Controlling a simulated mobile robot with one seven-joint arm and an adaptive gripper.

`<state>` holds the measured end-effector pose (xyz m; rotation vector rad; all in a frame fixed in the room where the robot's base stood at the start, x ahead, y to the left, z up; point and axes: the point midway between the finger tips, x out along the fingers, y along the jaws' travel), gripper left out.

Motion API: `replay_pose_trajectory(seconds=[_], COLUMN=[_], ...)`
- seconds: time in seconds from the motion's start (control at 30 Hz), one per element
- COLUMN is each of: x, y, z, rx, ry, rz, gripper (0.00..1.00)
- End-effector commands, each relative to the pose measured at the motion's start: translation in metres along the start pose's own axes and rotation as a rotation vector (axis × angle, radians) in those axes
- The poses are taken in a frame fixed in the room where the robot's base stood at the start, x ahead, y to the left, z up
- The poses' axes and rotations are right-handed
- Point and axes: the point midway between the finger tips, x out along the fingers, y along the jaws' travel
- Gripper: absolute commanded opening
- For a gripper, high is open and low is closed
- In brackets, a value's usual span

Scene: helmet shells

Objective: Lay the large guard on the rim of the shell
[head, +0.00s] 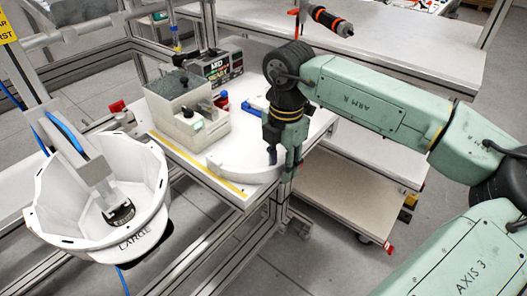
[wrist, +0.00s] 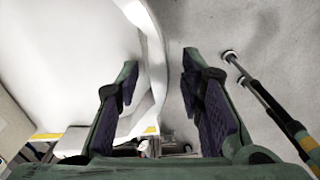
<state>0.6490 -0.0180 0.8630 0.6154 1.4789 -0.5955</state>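The shell (head: 60,205) is a white, faceted open bowl marked LARGE, held on a stand at the left of the head view with its rim facing up. A white curved guard (head: 240,168) lies on the white table near its front right edge. No size mark is readable on it. My gripper (head: 284,166) points down at the guard's right end. In the wrist view my gripper (wrist: 160,60) is open, with the white curved strip of the guard (wrist: 154,50) between its fingers. I cannot tell whether either finger touches it.
A grey-beige machine block (head: 185,110) stands on the table (head: 222,190) behind the guard, with a labelled box (head: 222,66) further back. A blue item (head: 256,105) lies near my wrist. A yellow strip (head: 195,164) runs along the table's left edge. A gap separates table and shell.

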Motion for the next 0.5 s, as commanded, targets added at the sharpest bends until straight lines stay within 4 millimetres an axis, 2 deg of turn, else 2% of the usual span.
replay_pose_trajectory(seconds=[0.07,0.5], x=[0.0,-0.0004], y=[0.0,0.0], z=[0.0,0.0], rx=[0.0,0.0], ry=[0.0,0.0], rz=[0.0,-0.001], gripper=[0.34,0.05])
